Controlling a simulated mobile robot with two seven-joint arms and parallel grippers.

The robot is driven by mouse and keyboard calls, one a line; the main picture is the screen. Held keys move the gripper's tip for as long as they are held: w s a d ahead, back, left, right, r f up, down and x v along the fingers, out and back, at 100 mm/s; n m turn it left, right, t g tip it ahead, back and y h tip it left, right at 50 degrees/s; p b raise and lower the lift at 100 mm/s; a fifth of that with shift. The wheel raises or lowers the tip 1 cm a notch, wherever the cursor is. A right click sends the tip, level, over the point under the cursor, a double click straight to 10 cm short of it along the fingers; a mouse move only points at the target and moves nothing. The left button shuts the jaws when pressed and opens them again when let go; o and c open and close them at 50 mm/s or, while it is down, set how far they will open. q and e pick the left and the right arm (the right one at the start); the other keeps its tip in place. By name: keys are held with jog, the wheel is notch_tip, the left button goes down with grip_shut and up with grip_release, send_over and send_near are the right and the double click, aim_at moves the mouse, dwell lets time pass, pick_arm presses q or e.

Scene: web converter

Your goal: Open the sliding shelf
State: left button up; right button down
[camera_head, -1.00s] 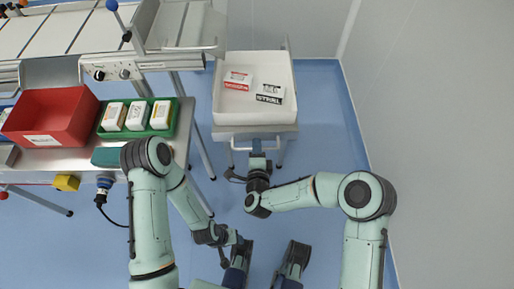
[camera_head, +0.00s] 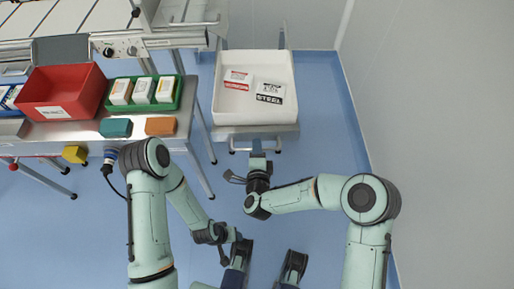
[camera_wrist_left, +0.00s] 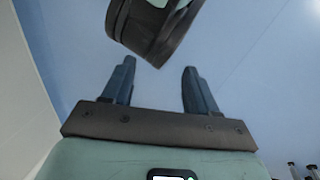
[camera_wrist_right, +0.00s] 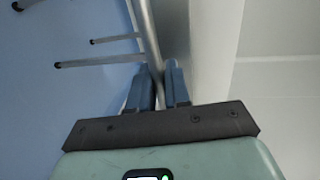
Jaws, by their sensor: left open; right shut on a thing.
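The sliding shelf (camera_head: 229,132) is a grey ledge under a white bin, with a handle (camera_head: 239,150) across its front. My right gripper (camera_head: 257,157) is at this handle, shut on it. In the right wrist view, the right gripper's fingers (camera_wrist_right: 161,78) are close together with a metal bar (camera_wrist_right: 147,45) at their tips. In the left wrist view, my left gripper (camera_wrist_left: 158,82) is open and empty, with a dark rounded part of my own body beyond it. In the head view the left arm is folded low, away from the shelf.
The white bin (camera_head: 217,90) holds two labelled packs (camera_head: 268,93). A workbench (camera_head: 85,133) at left carries a red bin (camera_head: 95,88), a green tray (camera_head: 181,95) and two blocks. A wall (camera_head: 430,120) stands at right. Blue floor is clear in front.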

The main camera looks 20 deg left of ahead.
jog(key=c, duration=1.3)
grip_release()
jog(key=shift+o, duration=0.2)
pick_arm(q)
jog(key=shift+s+d+r+g+p, duration=0.2)
jog(key=shift+s+d+r+p, duration=0.1)
jog(key=shift+s+r+p, duration=0.2)
jog(key=shift+s+d+r+g+p, duration=0.25)
jog(key=shift+s+r, duration=0.15)
jog(key=shift+s, duration=0.2)
pick_arm(e)
jog(key=v, duration=1.3)
jog(key=shift+s, duration=0.2)
jog(key=shift+d, duration=0.1)
